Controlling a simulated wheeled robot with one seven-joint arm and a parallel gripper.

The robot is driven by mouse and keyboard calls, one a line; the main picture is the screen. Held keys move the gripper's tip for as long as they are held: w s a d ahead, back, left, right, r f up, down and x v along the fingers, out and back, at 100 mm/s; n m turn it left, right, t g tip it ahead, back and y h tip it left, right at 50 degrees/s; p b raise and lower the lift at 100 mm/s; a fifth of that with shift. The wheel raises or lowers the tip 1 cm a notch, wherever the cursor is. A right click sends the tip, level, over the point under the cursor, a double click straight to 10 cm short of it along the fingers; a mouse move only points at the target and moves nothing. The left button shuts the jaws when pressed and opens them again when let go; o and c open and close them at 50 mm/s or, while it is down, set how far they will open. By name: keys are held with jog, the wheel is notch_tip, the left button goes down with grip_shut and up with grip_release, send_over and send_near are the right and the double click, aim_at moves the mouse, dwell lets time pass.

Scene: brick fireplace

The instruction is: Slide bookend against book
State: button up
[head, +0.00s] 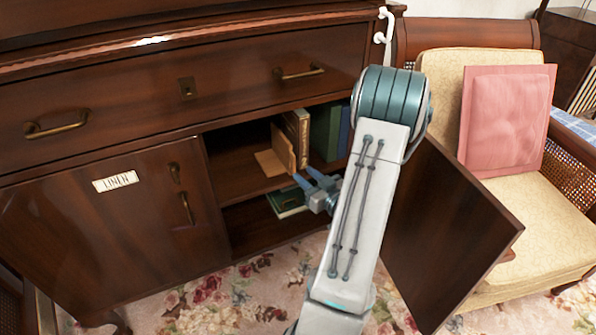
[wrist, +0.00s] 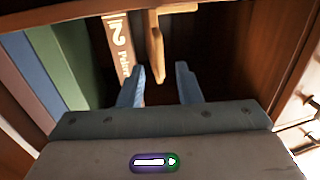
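The wooden bookend (head: 283,148) stands upright on the upper shelf of the open cabinet, its flat base reaching left. The tan book (head: 301,126) stands just right of it. In the wrist view, the bookend (wrist: 155,45) shows edge-on, with a narrow dark gap between it and the book's lettered spine (wrist: 120,45). My gripper (head: 309,177) is at the cabinet opening, in front of the book and bookend. In the wrist view, the gripper's fingers (wrist: 159,84) are spread on either side of the bookend's line, with the left fingertip near the spine. Whether either finger touches anything is unclear.
Green books (head: 325,132) and a blue book (head: 344,132) stand at the right on the same shelf. A green book (head: 287,203) lies on the lower shelf. The open door (head: 445,235) is right of my arm. The upper shelf's left side looks clear.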

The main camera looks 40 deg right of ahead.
aim_at(295, 167)
jog(key=shift+w+d+b, duration=0.1)
jog(key=shift+w+b, duration=0.2)
jog(key=shift+w, duration=1.95)
jog(key=shift+c, duration=0.3)
grip_shut()
